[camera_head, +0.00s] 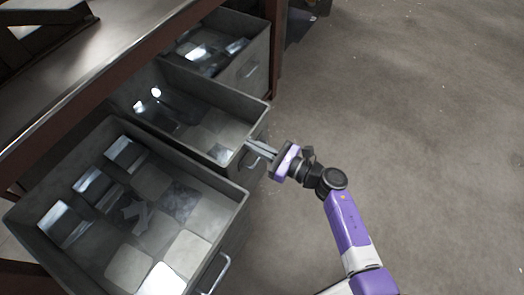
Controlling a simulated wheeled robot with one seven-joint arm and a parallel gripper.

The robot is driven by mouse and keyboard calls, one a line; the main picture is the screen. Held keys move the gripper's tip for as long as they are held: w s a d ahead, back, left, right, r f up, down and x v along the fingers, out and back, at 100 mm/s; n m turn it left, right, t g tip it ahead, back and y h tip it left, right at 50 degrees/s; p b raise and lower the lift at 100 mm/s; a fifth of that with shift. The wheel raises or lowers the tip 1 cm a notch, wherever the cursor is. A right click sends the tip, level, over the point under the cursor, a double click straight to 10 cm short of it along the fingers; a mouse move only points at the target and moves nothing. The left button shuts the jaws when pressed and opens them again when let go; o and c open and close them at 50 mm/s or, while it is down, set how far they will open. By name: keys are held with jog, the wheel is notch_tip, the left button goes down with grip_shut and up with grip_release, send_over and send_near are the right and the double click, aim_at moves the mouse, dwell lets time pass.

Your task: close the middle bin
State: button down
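The middle bin (245,108) is a grey metal drawer, pulled out from under the bench between two other bins. A few shiny pieces lie inside it. My gripper (262,147) is at the front face of the middle bin, close to its right edge in the picture, where the handle would be. Its fingers overlap the handle area, so I cannot tell whether they touch or hold it. The gap between the fingertips is too small to make out. My purple and white arm reaches in from the lower right.
A nearer bin (222,188) stands pulled out at the lower left, holding several metal plates, with a silver handle (217,273). A farther bin (264,40) is also out. The bench top (95,60) is above them. The concrete floor (420,110) at right is clear.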

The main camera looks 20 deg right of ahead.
jog(key=b+x, duration=1.5)
jog(key=x, duration=1.5)
jog(key=shift+w+a, duration=0.2)
jog(key=shift+a, duration=0.05)
jog(key=shift+a+r, duration=0.1)
jog(key=shift+r, duration=0.05)
jog(key=shift+s, duration=0.15)
